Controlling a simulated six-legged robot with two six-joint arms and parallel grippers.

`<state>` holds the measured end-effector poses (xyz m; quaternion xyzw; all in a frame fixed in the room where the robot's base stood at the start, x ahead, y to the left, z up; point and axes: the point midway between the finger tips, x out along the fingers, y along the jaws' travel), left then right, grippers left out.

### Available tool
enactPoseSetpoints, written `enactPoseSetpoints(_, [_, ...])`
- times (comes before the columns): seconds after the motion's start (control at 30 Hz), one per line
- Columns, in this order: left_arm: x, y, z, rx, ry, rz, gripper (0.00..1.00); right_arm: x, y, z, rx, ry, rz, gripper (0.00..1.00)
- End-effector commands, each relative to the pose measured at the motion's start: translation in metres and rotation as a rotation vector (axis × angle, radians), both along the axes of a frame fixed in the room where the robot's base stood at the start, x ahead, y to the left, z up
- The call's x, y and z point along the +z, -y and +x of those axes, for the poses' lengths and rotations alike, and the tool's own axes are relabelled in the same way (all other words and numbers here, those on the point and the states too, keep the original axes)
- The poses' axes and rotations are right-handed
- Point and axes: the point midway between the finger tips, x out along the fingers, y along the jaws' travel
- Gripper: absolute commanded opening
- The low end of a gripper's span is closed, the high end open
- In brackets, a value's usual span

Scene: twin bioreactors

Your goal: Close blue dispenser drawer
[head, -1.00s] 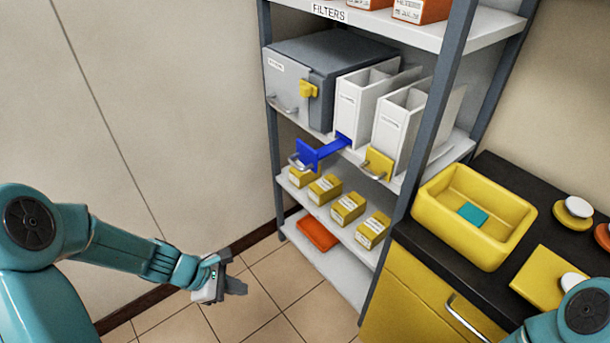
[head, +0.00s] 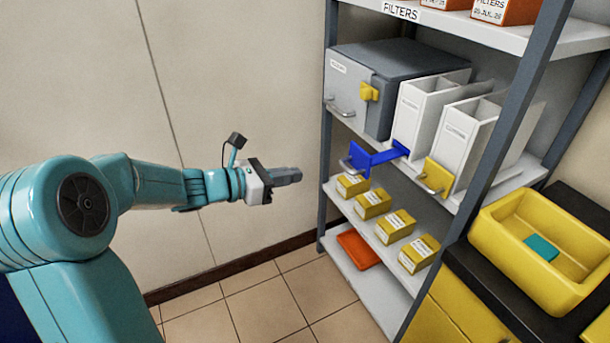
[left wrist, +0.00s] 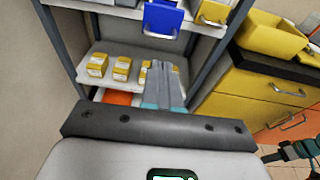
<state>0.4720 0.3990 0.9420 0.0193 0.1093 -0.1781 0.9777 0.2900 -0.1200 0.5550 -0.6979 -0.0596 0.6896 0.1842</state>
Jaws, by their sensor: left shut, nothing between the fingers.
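The blue dispenser drawer (head: 376,158) sticks out of the white dispenser (head: 416,115) on the shelf, with a metal handle on its front. In the left wrist view the blue drawer front (left wrist: 162,18) shows at the top. My left gripper (head: 298,175) is shut and empty, left of the drawer and apart from it, pointing right toward the shelf. Its fingers also show in the left wrist view (left wrist: 163,68), below the drawer front.
A second white dispenser with a yellow drawer front (head: 436,177) stands right of the blue one. A grey cabinet (head: 395,85) is on its left. Yellow boxes (head: 372,204) sit on the shelf below. A yellow bin (head: 485,222) stands on the dark counter at right.

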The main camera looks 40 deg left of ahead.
Motion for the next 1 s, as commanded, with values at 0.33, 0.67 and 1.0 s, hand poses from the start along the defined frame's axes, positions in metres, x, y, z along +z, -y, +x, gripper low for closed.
enactPoseSetpoints(0.33, [-0.018, 0.027, 0.069, -0.004, -0.002, 0.001, 0.0, -0.004, 0.0, 0.0, 0.0, 0.0, 0.0, 0.43])
enactPoseSetpoints(0.67, [-0.026, 0.041, 0.106, -0.004, -0.002, 0.002, 0.0, -0.004, 0.0, 0.0, 0.0, 0.0, 0.0, 0.43])
enactPoseSetpoints(1.0, [-0.027, 0.042, 0.108, -0.003, -0.002, 0.002, 0.0, -0.004, 0.0, 0.0, 0.0, 0.0, 0.0, 0.43])
